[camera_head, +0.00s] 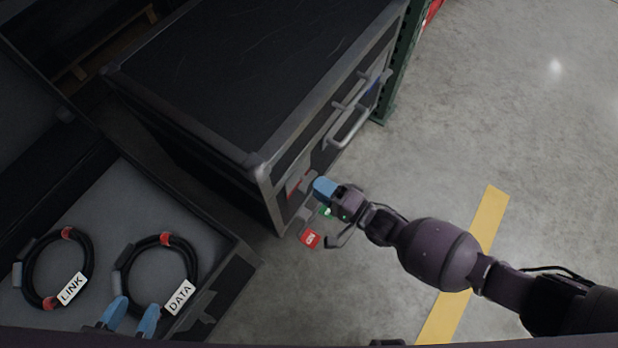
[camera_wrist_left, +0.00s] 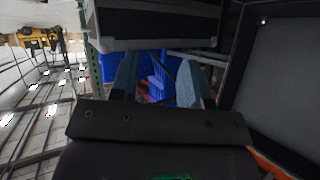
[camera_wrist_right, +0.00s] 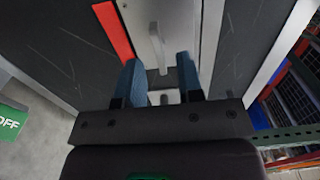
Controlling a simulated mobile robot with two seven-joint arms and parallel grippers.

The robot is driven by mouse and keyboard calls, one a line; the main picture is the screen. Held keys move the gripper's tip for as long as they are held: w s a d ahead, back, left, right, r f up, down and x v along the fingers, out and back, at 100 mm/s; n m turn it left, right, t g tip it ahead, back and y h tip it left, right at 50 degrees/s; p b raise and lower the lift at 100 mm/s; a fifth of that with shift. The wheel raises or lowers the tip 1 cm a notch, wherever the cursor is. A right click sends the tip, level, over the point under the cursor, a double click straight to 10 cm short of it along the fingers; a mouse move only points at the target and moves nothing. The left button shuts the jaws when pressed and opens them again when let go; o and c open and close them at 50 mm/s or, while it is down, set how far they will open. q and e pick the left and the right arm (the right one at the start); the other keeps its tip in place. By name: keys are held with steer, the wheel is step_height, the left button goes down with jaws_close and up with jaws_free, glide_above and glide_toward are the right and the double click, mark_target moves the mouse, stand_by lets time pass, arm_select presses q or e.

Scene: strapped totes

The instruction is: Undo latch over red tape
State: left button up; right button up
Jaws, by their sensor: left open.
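The closed dark case (camera_head: 235,75) has metal edges and latches on its front face. Red tape (camera_head: 294,182) is on that face near the lower corner; the right wrist view shows it as a red strip (camera_wrist_right: 113,31) left of a metal latch (camera_wrist_right: 158,48). My right gripper (camera_head: 318,187) is at this latch. Its blue fingers (camera_wrist_right: 162,72) stand apart on either side of the latch's lower end, with a pale metal piece between them; whether they grip it is unclear. My left gripper (camera_head: 133,312) is open and empty, over the open case at lower left.
The open case (camera_head: 222,275) holds two black cable loops, labelled LINK (camera_head: 72,288) and DATA (camera_head: 180,296). A red tag (camera_head: 310,239) and a green one (camera_head: 326,211) show below the latch. A green post (camera_head: 394,85) stands behind the closed case.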

mark_target(309, 181)
steer(key=shift+b+x, duration=0.35)
steer(key=shift+x, duration=1.55)
jaws_close()
